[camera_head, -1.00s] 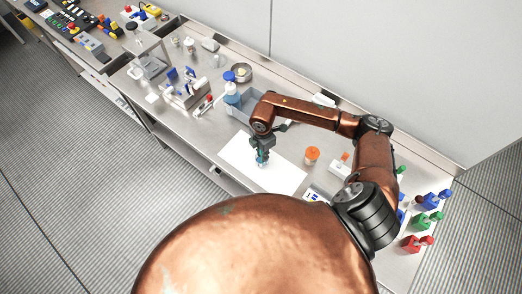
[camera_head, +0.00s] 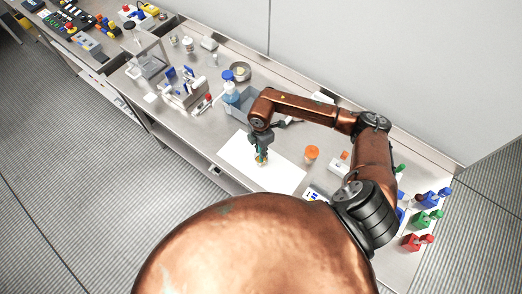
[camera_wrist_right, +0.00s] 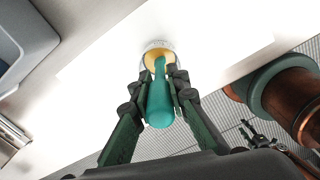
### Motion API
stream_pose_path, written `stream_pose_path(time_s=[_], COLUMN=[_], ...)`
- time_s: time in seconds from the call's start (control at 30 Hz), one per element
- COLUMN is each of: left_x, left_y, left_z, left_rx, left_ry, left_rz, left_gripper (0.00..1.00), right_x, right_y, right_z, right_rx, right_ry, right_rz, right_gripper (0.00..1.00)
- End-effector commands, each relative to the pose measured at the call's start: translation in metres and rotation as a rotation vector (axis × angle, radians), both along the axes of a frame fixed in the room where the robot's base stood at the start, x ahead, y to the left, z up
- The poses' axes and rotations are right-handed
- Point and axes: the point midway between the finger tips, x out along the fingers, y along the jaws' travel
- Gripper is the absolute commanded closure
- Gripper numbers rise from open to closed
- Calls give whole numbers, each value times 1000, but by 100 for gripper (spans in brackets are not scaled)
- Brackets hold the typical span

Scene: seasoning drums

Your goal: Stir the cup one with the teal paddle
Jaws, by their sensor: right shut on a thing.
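The teal paddle (camera_wrist_right: 160,100) is held between the fingers of my right gripper (camera_wrist_right: 161,75), with its rounded handle end toward the wrist camera. My right gripper (camera_head: 260,147) is shut on it above the white mat (camera_head: 285,177). The cup (camera_wrist_right: 158,47) is a small clear round one with yellow-orange content, straight beyond the fingertips. The paddle's far end overlaps the cup's opening in the wrist view; how deep it reaches is hidden. In the head view the cup (camera_head: 262,161) is small and partly covered by the gripper. My left gripper is not in view.
A grey bin (camera_head: 243,103) and a blue-capped bottle (camera_head: 230,92) stand behind the mat. An orange-lidded jar (camera_head: 311,153) stands to its right. Red (camera_head: 412,243), green and blue blocks sit at the right end. The mat around the cup is mostly clear.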

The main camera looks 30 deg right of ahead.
Motion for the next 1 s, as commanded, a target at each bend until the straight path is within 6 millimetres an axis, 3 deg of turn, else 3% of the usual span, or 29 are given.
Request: stream_pose_path(time_s=[1.0], left_x=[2], left_y=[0], left_z=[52], left_rx=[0], left_ry=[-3], left_rz=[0], left_gripper=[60], right_x=[0], right_y=[0], right_z=[76], right_rx=[-1], right_ry=[-1], right_rz=[-1], right_gripper=[98])
